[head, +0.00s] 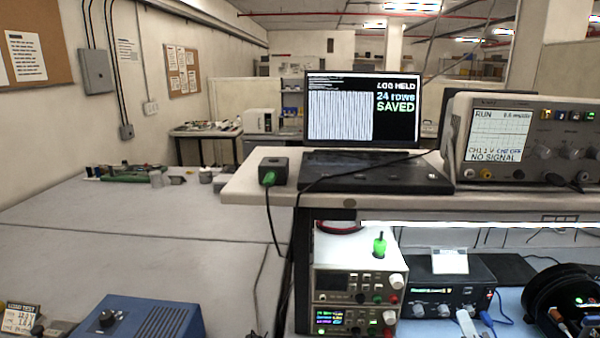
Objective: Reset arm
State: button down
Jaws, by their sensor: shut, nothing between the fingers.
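My gripper and arm do not show clearly in the head view, so I cannot see the gripper's pose. No sealed cylinder can be made out here.
A laptop (362,108) reading "LOG HELD, 24 rows SAVED" and an oscilloscope (520,140) stand on a raised shelf (400,200). Below are a power supply (355,298), a black box (450,285) and a black round object (565,300). A blue box (150,318) stands front left; the left bench (130,240) is largely clear.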

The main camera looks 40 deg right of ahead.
jog(key=s+a+f+n+t+y+b, duration=0.1)
jog(key=s+a+n+t+y, duration=0.15)
jog(key=a+n, duration=0.85)
jog(key=s+a+n+t+y, duration=0.2)
jog(key=a+n+t+y, duration=0.3)
jog(key=a, duration=0.9)
jog(key=s+a+f+n+g+y+b, duration=0.1)
jog(key=s+a+f+n+g+y, duration=0.1)
jog(key=s+a+n+g+y, duration=0.2)
jog(key=s+a+n+y, duration=0.1)
jog(key=s+a+n, duration=0.2)
jog(key=s+a, duration=0.3)
jog(key=shift+a+f+b, duration=0.3)
jog(key=shift+a+f, duration=0.1)
jog(key=shift+a, duration=0.7)
jog(key=shift+y, duration=0.25)
